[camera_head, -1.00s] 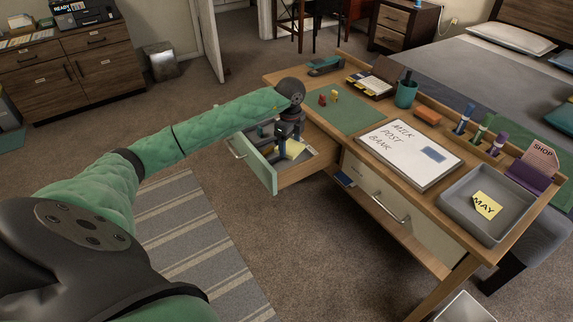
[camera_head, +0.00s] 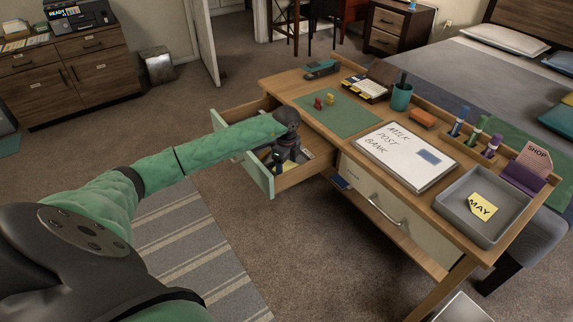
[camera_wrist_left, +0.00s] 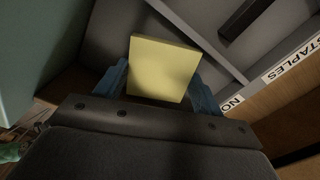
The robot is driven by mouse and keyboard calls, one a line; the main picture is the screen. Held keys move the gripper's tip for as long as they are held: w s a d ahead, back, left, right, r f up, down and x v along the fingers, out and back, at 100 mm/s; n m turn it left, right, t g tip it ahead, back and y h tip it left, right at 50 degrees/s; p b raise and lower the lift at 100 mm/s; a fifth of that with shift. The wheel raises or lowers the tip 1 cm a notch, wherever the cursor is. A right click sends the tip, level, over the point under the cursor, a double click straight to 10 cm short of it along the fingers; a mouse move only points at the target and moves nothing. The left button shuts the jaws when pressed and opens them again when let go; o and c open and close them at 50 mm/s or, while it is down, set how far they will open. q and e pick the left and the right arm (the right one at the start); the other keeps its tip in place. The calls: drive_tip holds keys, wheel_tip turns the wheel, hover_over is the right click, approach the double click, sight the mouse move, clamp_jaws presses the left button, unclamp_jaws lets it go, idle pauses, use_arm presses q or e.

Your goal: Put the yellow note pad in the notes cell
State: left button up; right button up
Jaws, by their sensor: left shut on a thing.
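The yellow note pad (camera_wrist_left: 165,68) is between the blue fingers of my left gripper (camera_wrist_left: 162,88) in the left wrist view. My left gripper, shut on the pad, also shows in the head view (camera_head: 286,162), reaching down into the open drawer (camera_head: 262,172). There the pad is mostly hidden by the gripper. The grey organiser (camera_wrist_left: 108,28) in the drawer has a divider and labels. A partly hidden label reading "NO" (camera_wrist_left: 232,103) is on the pad's side of the divider. I cannot tell whether the pad touches the cell floor. My right gripper is out of view.
A "STAPLES" label (camera_wrist_left: 291,60) marks the cell across the divider, where a dark bar (camera_wrist_left: 245,16) lies. The pale green drawer front (camera_head: 248,160) stands close to my arm. The desk above holds a whiteboard (camera_head: 400,155) and a grey tray (camera_head: 460,228) with a "MAY" note.

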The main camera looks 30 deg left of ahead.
use_arm(q)
drive_tip(key=o, duration=0.7)
drive_tip(key=shift+f, duration=0.1)
drive_tip(key=o, duration=0.4)
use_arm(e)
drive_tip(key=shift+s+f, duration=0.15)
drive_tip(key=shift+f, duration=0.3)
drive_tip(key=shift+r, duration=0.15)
